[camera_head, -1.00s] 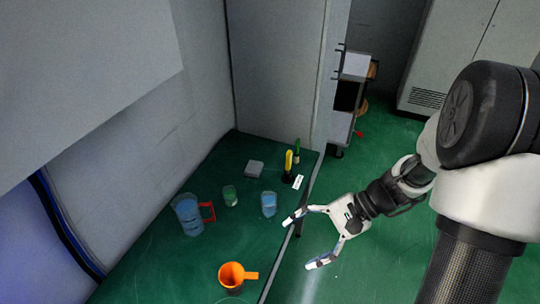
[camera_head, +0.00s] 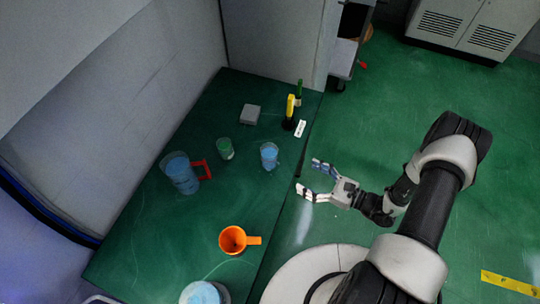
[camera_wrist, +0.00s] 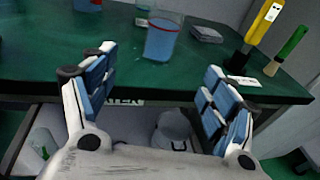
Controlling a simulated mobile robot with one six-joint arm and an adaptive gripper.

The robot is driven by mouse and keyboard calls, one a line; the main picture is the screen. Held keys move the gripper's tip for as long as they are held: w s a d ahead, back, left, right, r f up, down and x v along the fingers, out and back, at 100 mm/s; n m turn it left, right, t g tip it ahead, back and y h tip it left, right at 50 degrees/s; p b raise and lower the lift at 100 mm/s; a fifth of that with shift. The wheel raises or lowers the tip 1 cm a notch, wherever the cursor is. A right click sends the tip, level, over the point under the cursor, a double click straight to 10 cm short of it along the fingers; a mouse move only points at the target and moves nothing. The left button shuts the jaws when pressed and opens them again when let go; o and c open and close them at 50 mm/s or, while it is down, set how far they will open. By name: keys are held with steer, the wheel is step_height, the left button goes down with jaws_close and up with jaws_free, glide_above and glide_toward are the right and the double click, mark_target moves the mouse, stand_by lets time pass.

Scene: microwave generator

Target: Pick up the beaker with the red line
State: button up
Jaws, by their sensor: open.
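A clear beaker with blue liquid (camera_head: 269,157) stands upright on the green table (camera_head: 205,215), near its right edge. The wrist view shows this beaker (camera_wrist: 161,40) just beyond my fingers, with what looks like a thin reddish line near its top. My gripper (camera_head: 312,178) is open and empty, just off the table's right edge, to the right of and apart from the beaker. In the wrist view my gripper (camera_wrist: 158,85) has its two fingers spread, with the beaker ahead between them.
A blue jug with a red handle (camera_head: 180,172) stands at the left. An orange mug (camera_head: 232,240) and a blue-filled container (camera_head: 203,293) are nearer. A shelf below the table holds items.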

mark_target(273, 159)
steer(key=b+x, duration=0.1)
steer(key=x, duration=0.7)
steer(key=shift+w+a, duration=0.1)
steer(key=shift+a, duration=0.25)
steer(key=shift+b+x, duration=1.1)
steer(key=shift+x, duration=1.9)
steer(key=shift+w+d+r, duration=0.1)
steer(key=shift+w+r, duration=0.05)
steer(key=shift+c, duration=0.2)
steer(key=c, duration=1.2)
steer(key=shift+c, duration=0.2)
steer(key=shift+r, duration=0.2)
